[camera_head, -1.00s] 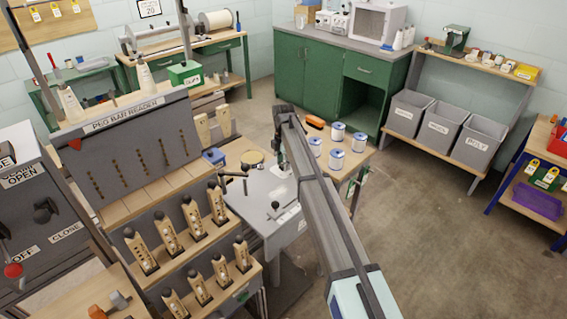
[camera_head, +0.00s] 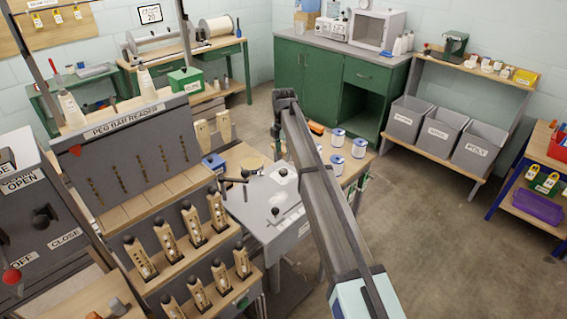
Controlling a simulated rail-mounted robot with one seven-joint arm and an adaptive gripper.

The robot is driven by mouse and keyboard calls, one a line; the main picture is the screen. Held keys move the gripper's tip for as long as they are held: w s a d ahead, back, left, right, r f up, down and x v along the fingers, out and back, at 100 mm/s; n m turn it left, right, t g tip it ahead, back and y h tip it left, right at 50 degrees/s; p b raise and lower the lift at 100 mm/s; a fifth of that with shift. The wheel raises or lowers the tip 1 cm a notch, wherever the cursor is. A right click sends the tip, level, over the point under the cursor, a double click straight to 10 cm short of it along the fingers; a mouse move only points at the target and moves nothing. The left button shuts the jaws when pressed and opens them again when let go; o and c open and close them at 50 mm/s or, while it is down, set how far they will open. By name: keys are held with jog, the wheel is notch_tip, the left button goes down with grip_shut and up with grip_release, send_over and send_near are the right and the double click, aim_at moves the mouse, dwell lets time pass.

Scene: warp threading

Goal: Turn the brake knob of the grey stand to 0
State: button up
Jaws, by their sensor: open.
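A grey stand or table (camera_head: 262,200) with a pale sloping top is in the middle of the head view. It carries dark levers (camera_head: 236,181) and a small black ball knob (camera_head: 275,211). I cannot tell which part is the brake knob, and no 0 mark is legible. My arm comes up from the bottom right and bends down beyond the stand. My gripper (camera_head: 277,139) shows only as a small dark shape at the arm's far end, partly hidden by the arm. It is open, behind the stand's top, with no visible contact with a knob.
The peg bar reader (camera_head: 128,150) and racks of wooden pegs (camera_head: 193,223) stand left of the grey stand. A grey cabinet (camera_head: 40,215) marked OPEN, CLOSE and OFF is at far left. White spools (camera_head: 338,138) sit on a wooden table behind. Floor (camera_head: 430,240) at right is clear.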

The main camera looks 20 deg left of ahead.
jog(key=shift+r, duration=2)
jog(key=shift+r, duration=0.1)
